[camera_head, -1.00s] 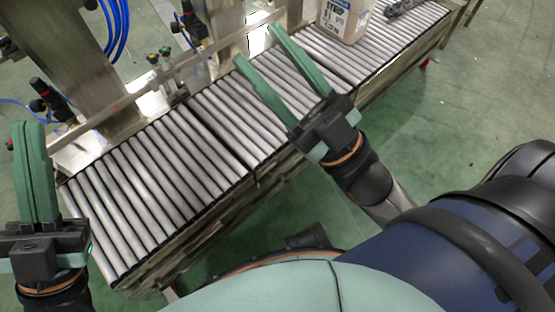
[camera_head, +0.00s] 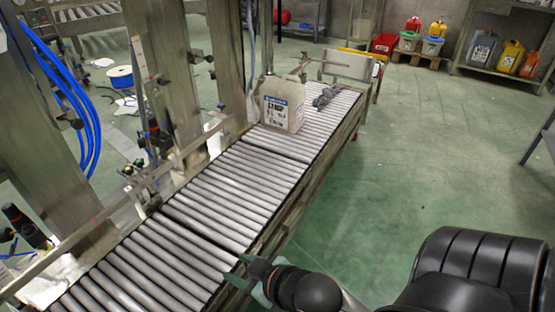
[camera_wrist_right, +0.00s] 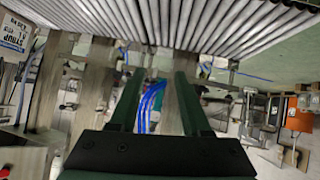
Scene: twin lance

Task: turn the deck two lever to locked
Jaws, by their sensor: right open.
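I cannot pick out a lever marked as deck two in either view. Small black knobs and clamp fittings (camera_head: 150,140) sit along the metal side rail left of the roller conveyor (camera_head: 240,180); their settings are too small to read. My right gripper (camera_head: 246,272) is at the conveyor's near right edge in the head view, partly hidden by my own wrist. In the right wrist view the two green fingers of the right gripper (camera_wrist_right: 157,80) are spread apart with nothing between them. My left gripper is out of view.
A labelled beige jug (camera_head: 282,105) stands on the far rollers, with a dark grey object (camera_head: 326,95) beside it. Steel posts (camera_head: 170,80) and blue hoses (camera_head: 75,100) rise at the left. Green floor (camera_head: 400,180) is open at the right. Colourful containers (camera_head: 430,40) stand at the back.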

